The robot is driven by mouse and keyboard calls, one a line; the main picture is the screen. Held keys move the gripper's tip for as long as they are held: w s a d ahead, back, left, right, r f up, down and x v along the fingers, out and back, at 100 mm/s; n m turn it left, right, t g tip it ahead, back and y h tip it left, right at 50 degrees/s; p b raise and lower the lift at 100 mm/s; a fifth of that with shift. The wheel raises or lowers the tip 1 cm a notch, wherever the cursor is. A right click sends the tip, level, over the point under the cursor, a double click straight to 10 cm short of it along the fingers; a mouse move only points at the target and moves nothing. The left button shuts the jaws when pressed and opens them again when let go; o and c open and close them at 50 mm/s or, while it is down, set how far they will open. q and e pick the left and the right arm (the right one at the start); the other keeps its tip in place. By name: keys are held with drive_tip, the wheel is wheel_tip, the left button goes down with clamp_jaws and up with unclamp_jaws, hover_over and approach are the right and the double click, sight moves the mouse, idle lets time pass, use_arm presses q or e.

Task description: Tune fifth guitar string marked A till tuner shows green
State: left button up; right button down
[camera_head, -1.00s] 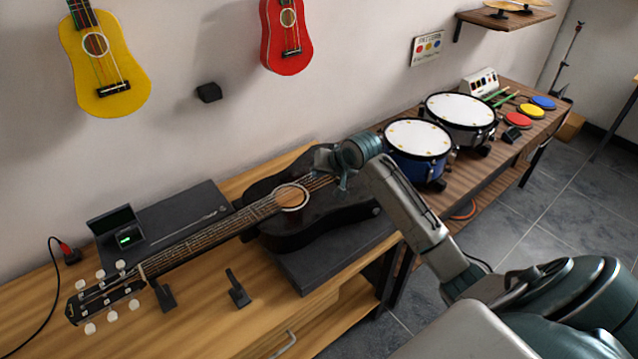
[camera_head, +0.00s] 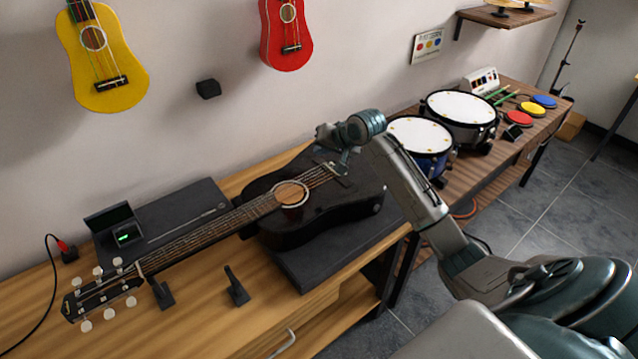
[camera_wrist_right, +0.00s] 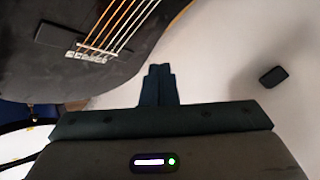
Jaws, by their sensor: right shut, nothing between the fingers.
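A black acoustic guitar (camera_head: 345,197) lies on its back on the wooden table, headstock (camera_head: 90,299) to the lower left, with white tuning pegs along both sides. Its strings run over the round sound hole to the bridge (camera_head: 340,170). My right gripper (camera_head: 342,158) is just above the bridge end. In the right wrist view its fingers (camera_wrist_right: 158,83) are together and empty, with the bridge (camera_wrist_right: 88,54) and strings ahead.
A black neck rest (camera_head: 162,294) and a small black stand (camera_head: 236,288) stand near the table's front. A cable with a red plug (camera_head: 66,250) lies at the left. Drums (camera_head: 420,136) stand to the right. A yellow ukulele (camera_head: 104,65) and a red ukulele (camera_head: 286,37) hang on the wall.

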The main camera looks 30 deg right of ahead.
drive_tip(key=b, duration=0.6)
hover_over(319, 180)
drive_tip(key=s, duration=0.1)
wheel_tip(319, 180, down, 6)
drive_tip(key=shift+d+r, duration=0.15)
drive_tip(key=shift+r, duration=0.05)
drive_tip(key=shift+f, duration=1)
idle(0.5)
drive_tip(key=shift+f+p, duration=0.3)
drive_tip(key=shift+p, duration=0.2)
drive_tip(key=shift+f, duration=0.1)
